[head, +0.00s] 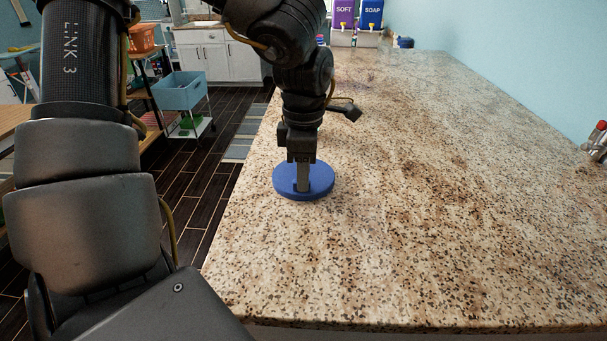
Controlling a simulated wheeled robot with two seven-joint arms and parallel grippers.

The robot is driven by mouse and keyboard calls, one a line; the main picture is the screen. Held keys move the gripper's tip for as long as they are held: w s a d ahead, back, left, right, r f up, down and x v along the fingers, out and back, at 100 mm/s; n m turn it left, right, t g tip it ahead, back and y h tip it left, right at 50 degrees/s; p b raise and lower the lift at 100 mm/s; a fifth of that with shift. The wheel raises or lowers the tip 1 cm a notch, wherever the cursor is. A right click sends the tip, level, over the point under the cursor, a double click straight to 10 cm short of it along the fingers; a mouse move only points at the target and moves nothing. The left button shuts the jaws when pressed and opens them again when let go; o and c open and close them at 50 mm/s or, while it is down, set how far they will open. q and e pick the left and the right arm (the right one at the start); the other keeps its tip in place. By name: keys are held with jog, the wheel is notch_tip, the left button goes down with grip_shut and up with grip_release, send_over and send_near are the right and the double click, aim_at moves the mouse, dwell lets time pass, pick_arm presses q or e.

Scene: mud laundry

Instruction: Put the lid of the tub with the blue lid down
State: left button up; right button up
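The blue lid (322,184) is a round disc, level, at the left part of the granite countertop, near its left edge. My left gripper (302,186) points straight down at the middle of the lid. Its fingers look close together and shut on the lid's middle, where they hide any knob. I cannot tell whether the lid touches the counter or is just above it. The tub is not recognisable in this view. My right gripper is not in view.
The countertop (430,200) is clear to the right and in front of the lid. Purple (343,15) and blue (370,15) dispensers stand at its far end. Metal items with a red top (597,140) are at the right edge. A blue bin (181,92) stands on a cart beyond the left edge.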

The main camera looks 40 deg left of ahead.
pick_arm(q)
notch_tip(320, 180, up, 11)
dwell(0.3)
jog(key=shift+s, duration=0.1)
dwell(0.4)
